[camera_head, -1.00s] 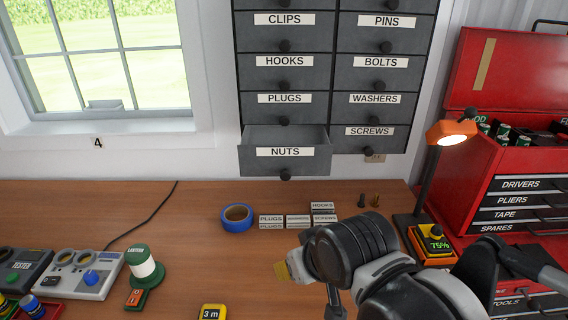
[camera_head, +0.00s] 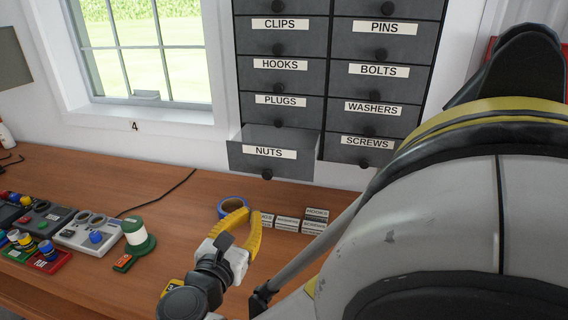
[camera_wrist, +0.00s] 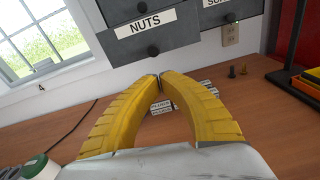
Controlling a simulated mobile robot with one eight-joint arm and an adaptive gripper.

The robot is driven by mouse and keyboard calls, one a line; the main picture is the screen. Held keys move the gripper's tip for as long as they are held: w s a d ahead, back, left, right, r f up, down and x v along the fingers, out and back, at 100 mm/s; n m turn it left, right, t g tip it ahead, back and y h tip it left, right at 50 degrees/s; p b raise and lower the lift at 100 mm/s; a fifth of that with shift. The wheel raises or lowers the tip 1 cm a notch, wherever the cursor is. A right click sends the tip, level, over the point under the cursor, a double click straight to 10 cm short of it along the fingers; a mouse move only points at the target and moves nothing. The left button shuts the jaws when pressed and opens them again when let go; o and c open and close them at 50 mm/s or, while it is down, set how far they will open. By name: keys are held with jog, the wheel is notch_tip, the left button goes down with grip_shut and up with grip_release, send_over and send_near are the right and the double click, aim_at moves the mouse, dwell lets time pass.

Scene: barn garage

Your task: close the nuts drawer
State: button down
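The NUTS drawer (camera_head: 302,168) is the lowest on the left of the grey wall cabinet. It stands pulled out, its front further forward than the SCREWS drawer beside it, with a dark round knob under its white label. In the wrist view the drawer front (camera_wrist: 180,33) is ahead, at the top. My gripper (camera_head: 250,211) has yellow fingers and is over the bench, below and in front of the drawer, apart from it. In the wrist view the fingertips (camera_wrist: 160,75) meet, with nothing between them, just below the drawer knob (camera_wrist: 153,50).
The wooden bench (camera_head: 170,160) runs under the cabinet. A blue tape roll (camera_head: 232,205) and small label blocks (camera_head: 287,223) lie near the gripper. A green spool (camera_head: 138,238) and testers (camera_head: 75,232) stand left. My arm hides the right side.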

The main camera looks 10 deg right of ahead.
aim_at(265, 178)
jog(key=shift+n+t, duration=0.5)
jog(key=shift+n, duration=0.3)
jog(key=b+x, duration=0.1)
jog(key=x, duration=0.3)
jog(key=b+x, duration=0.1)
jog(key=x, duration=0.2)
jog(key=a+b+x, duration=0.1)
jog(key=x, duration=0.3)
jog(key=shift+w+d+r, duration=0.1)
jog(key=shift+w+d, duration=0.05)
jog(key=shift+w, duration=0.4)
jog(key=shift+w+d+r, duration=0.1)
jog(key=shift+w+d, duration=0.05)
jog(key=shift+w, duration=0.35)
jog(key=x, duration=1.2)
jog(key=shift+w+d, duration=0.1)
jog(key=shift+w, duration=0.1)
